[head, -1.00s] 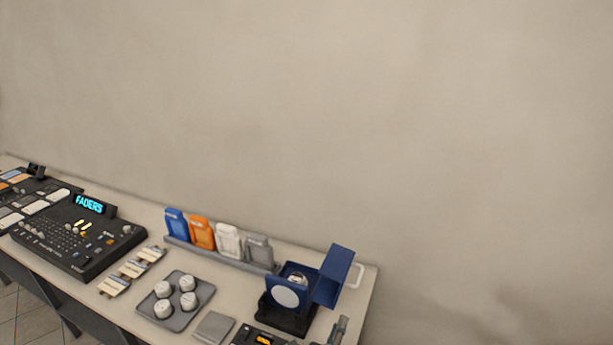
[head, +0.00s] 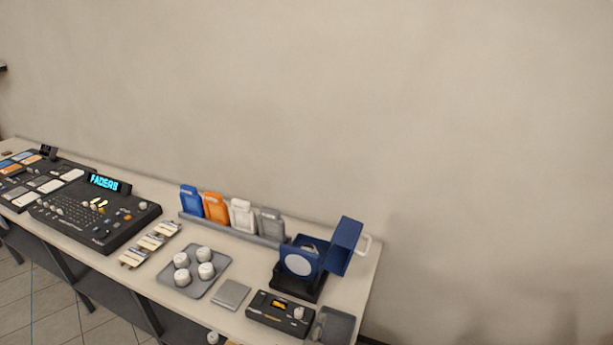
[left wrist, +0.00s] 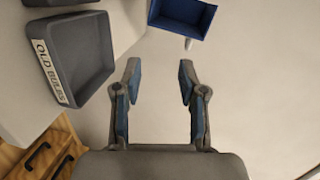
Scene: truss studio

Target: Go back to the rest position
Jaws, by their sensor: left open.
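My left gripper (left wrist: 157,72) shows in the left wrist view with its two blue-padded fingers spread apart. Nothing is between the fingers. A grey tray labelled OLD BULBS (left wrist: 80,62) lies to the left of the fingers, apart from them. A blue box part (left wrist: 183,17) is beyond the fingertips. In the head view I cannot clearly make out my left gripper. My right gripper is not in view.
A bare wall stands behind.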

